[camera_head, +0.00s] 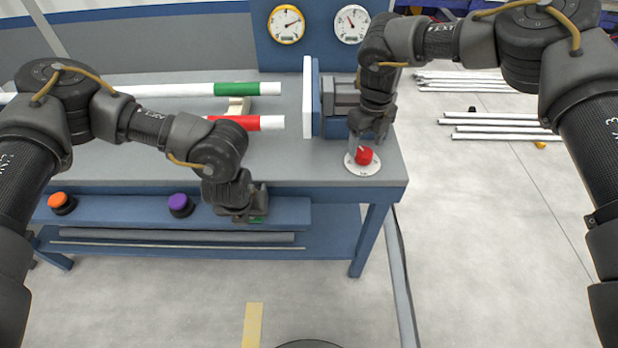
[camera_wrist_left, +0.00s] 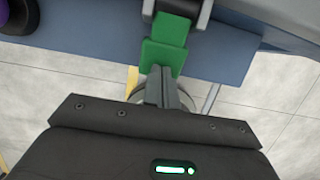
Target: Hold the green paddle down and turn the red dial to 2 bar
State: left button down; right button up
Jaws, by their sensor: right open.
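The green paddle (camera_wrist_left: 166,45) sticks out from the bench's front rail in the left wrist view. In the head view only a sliver of the paddle (camera_head: 258,220) shows past my left gripper. My left gripper (camera_wrist_left: 164,74) is shut, its fingers together with their tips at the paddle's outer end; whether they press it is unclear. The red dial (camera_head: 364,156) sits on a round white scale plate (camera_head: 361,168) at the bench's right front corner. My right gripper (camera_head: 366,143) is open, pointing down right over the dial; contact is unclear. The dial's setting is too small to read.
A yellow-rimmed gauge (camera_head: 286,24) and a white gauge (camera_head: 350,24) are on the back panel. Green-banded (camera_head: 237,89) and red-banded (camera_head: 240,123) pipes lie on the bench. A vise-like block (camera_head: 340,95) stands behind the dial. Orange (camera_head: 58,200) and purple (camera_head: 180,202) knobs sit on the rail.

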dwell(0.4)
jog(key=m, duration=0.5)
jog(key=shift+m, duration=0.4)
jog(key=shift+f, duration=0.1)
